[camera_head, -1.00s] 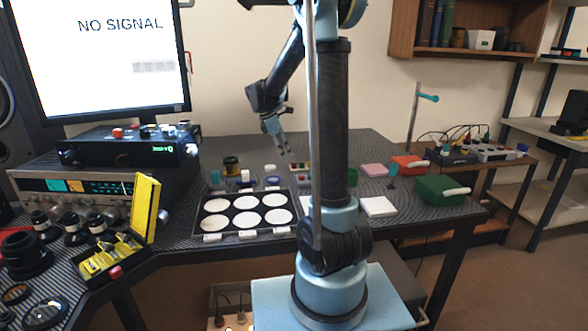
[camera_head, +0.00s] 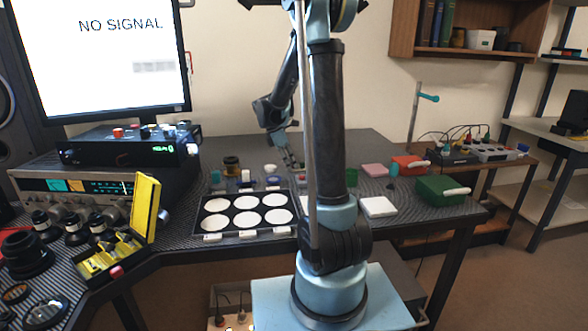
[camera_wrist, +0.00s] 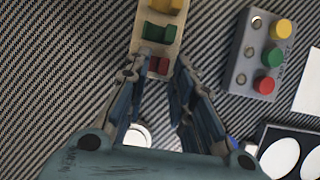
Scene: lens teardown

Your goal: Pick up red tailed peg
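In the wrist view a small red piece (camera_wrist: 158,65) sits at the near end of a beige holder (camera_wrist: 139,40), which also carries a green piece (camera_wrist: 160,32) and a yellow piece (camera_wrist: 163,5). I cannot tell whether this red piece has a tail. My gripper (camera_wrist: 160,72) is open, with its fingertips on either side of the red piece's end of the holder; nothing is held. Contact cannot be made out. In the head view my gripper (camera_head: 291,164) is low over the table, and my arm partly hides the area beside it.
A grey block (camera_wrist: 244,50) with a red round head (camera_wrist: 264,85), a green one and a yellow one lies right of the holder. A black tray with white discs (camera_head: 203,226) lies nearer. A green bin (camera_head: 440,190) stands at right.

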